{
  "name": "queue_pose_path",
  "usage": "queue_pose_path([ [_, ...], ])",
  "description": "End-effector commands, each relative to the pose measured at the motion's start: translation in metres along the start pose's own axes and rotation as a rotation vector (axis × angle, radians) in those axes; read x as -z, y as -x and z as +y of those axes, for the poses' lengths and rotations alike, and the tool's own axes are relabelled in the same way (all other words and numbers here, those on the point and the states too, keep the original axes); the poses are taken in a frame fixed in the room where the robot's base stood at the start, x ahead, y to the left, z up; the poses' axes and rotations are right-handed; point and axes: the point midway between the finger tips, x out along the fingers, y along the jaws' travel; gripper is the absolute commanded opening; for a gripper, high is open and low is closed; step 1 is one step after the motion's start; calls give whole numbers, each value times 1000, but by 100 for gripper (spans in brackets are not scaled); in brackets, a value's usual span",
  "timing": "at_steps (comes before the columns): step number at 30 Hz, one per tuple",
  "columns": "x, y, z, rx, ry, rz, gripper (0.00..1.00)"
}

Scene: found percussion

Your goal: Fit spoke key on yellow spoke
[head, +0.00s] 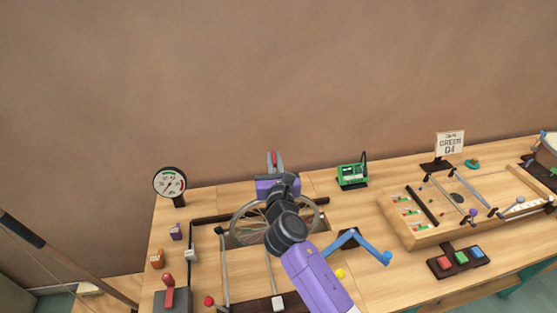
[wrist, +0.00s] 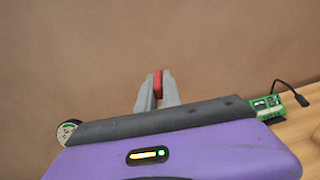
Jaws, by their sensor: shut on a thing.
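My gripper (head: 275,157) is raised above the far side of the wheel, its fingers pointing up in front of the wall. It is shut on a small red thing, likely the spoke key (wrist: 157,84), which shows between the fingertips in the wrist view. The spoked wheel (head: 236,228) lies over the bench below, partly hidden by my arm. The spokes are too fine here to pick out a yellow one.
A round dial gauge (head: 169,183) stands at the left. A green device with an antenna (head: 351,176) is right of my gripper. A blue crank (head: 372,247) is on the bench right of the wheel. A wooden board with rods (head: 421,235) is further right.

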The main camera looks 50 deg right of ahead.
Motion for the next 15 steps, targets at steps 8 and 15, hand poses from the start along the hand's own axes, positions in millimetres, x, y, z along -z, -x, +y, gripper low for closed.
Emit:
queue_pose_path([
  [8,-1,1,0,1,0,0,0],
  [15,13,1,-1,1,0,0,0],
])
